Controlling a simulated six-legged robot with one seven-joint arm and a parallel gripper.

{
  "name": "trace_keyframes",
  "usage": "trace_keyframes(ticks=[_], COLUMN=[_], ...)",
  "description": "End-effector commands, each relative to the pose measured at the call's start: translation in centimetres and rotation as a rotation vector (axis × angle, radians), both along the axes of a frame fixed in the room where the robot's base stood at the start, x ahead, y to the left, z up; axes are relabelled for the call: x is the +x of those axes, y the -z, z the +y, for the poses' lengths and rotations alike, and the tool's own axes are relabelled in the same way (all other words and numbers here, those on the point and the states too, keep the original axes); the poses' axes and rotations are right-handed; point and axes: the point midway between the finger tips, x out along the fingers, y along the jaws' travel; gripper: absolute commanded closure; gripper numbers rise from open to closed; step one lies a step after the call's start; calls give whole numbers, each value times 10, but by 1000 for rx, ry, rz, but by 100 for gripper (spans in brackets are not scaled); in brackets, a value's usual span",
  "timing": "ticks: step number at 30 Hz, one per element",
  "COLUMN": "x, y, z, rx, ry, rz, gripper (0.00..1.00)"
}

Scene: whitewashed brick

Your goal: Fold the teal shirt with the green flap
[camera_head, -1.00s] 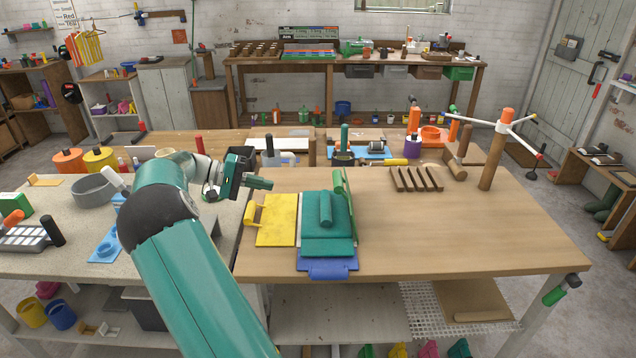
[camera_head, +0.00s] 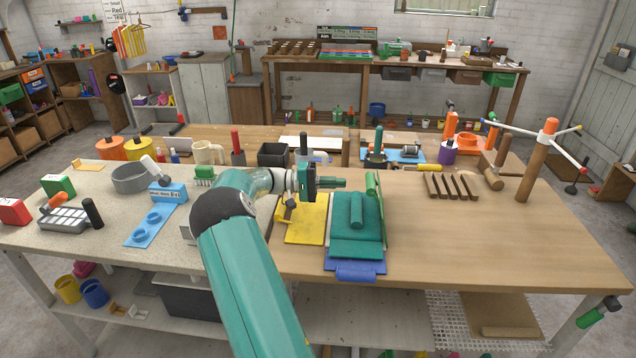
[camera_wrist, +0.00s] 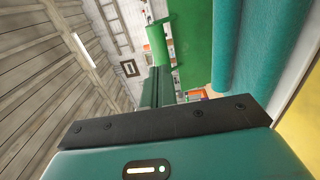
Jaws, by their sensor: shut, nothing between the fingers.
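The teal shirt (camera_head: 356,231) lies on a folding board, with a rolled teal part along its middle. The green flap (camera_head: 373,188) stands raised along the right side of the shirt. The yellow flap (camera_head: 308,222) lies flat at the left, and the blue flap (camera_head: 360,268) lies flat at the front. My gripper (camera_head: 337,183) is shut and empty, above the back of the board, left of the green flap and pointing towards it. In the wrist view, the green flap (camera_wrist: 198,40) is ahead beside the shirt (camera_wrist: 250,50). I cannot tell whether the fingertips touch the flap.
A wooden rack (camera_head: 455,187) and a peg stand (camera_head: 538,165) are to the right. A dark box (camera_head: 274,154) and a pale mug (camera_head: 208,153) stand behind my arm. A blue board with rings (camera_head: 155,222) lies on the left bench. The front right tabletop is clear.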

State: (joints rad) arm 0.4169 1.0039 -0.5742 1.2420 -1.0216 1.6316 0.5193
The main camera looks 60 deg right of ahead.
Motion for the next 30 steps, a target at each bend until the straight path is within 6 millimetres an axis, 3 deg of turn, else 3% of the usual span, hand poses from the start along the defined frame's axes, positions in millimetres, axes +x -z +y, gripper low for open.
trace_keyframes(ticks=[3,9,30], x=[-20,-38,-47], y=[-1,-2,-9], z=[-10,-19,-24], rx=[0,1,23], ry=[3,1,1], rz=[-1,0,-51], gripper=[100,100,100])
